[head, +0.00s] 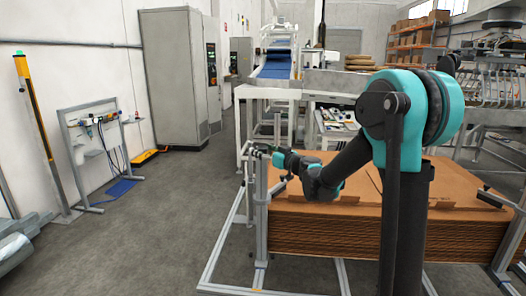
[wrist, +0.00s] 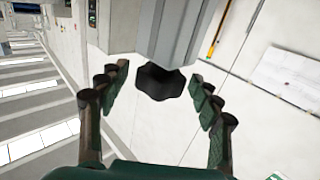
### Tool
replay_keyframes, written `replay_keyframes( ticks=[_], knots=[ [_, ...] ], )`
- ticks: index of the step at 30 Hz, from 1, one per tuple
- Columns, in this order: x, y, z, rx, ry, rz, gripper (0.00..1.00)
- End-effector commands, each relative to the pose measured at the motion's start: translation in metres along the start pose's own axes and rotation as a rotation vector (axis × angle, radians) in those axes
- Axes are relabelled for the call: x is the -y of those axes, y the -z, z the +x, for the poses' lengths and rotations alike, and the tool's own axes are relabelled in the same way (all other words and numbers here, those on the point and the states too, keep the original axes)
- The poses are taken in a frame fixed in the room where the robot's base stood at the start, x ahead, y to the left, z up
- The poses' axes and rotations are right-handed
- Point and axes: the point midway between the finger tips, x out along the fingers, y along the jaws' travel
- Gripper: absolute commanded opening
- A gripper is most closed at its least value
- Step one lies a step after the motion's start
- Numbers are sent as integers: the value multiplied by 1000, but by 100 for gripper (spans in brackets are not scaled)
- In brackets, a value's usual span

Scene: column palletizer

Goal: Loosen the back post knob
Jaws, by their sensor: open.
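In the wrist view a black lobed knob (wrist: 160,84) sits at the lower end of a grey metal profile (wrist: 183,28). My gripper (wrist: 158,76) is open, with one finger on each side of the knob. A gap shows between the knob and each finger, so the fingers are not closed on it. In the head view my gripper (head: 264,151) is beside the upper part of a grey upright post (head: 262,195) at the left corner of the cardboard stack. The knob is too small to make out there, and I cannot tell which post bears it.
A stack of brown cardboard sheets (head: 345,230) fills the metal frame to the right of the post. Frame rails (head: 225,250) run along the floor. A conveyor (head: 278,62) and grey cabinets (head: 178,75) stand behind.

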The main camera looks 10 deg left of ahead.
Motion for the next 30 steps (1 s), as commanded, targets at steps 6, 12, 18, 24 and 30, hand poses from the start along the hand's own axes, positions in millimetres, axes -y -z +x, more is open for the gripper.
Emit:
replay_keyframes(
  ticks=[6, 12, 18, 24, 30],
  knots=[
    [0, 0, 0, 0, 0, 0, 61],
    [0, 0, 0, 0, 0, 0, 36],
    [0, 0, 0, 0, 0, 0, 14],
    [-2, 0, 0, 0, 53, 0, 14],
    [-2, 0, 0, 0, 127, 0, 14]
  ],
)
